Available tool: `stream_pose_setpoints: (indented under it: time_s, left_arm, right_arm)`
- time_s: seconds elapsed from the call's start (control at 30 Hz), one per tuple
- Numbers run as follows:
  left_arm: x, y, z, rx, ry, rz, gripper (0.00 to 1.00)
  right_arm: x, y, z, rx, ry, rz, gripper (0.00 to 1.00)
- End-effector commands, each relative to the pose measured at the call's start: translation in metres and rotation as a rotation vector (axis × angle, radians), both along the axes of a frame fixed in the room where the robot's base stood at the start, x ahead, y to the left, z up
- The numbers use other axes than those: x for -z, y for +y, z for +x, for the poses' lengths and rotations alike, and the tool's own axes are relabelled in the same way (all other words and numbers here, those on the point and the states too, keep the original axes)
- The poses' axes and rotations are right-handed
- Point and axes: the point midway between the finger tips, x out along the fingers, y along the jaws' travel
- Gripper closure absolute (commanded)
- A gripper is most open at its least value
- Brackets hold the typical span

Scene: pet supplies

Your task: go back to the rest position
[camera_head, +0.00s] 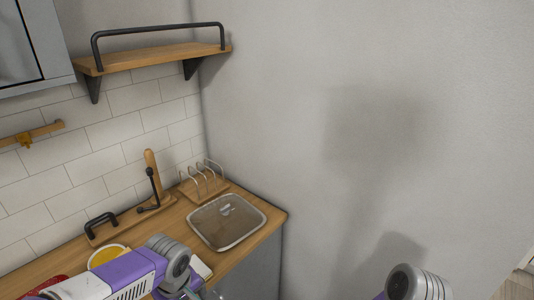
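My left arm (125,274), purple and white with a grey joint, comes in from the lower left over the wooden counter (249,251). Its gripper does not show clearly; the arm runs out at the bottom edge. Of my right arm, only a grey ribbed joint (415,284) with a bit of purple shows at the bottom right, in front of the bare wall. The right gripper is out of view. Whether either gripper holds anything is hidden.
A shelf (153,57) hangs above. The right wall is bare.

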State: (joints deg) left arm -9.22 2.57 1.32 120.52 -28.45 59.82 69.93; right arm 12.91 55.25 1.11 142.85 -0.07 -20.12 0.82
Motion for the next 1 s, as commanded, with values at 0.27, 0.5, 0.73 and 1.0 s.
stream_pose_setpoints:
  time_s: [0.27, 0.5, 0.73, 1.0]
  left_arm:
    - [0.082, -0.034, 0.008, 0.193, 0.053, -0.129, 0.06]
    - [0.183, -0.070, -0.007, 0.371, 0.065, -0.294, 0.06]
    - [0.285, -0.097, -0.055, 0.497, 0.007, -0.400, 0.06]
    - [0.330, -0.100, -0.093, 0.561, -0.036, -0.377, 0.06]
  right_arm:
    - [0.000, 0.000, 0.002, 0.001, -0.004, 0.000, 0.57]
    - [0.000, 0.000, 0.001, 0.000, -0.003, 0.000, 0.57]
    - [0.000, 0.000, 0.002, 0.000, -0.003, 0.000, 0.57]
    - [0.000, 0.000, 0.001, 0.000, -0.003, 0.000, 0.57]
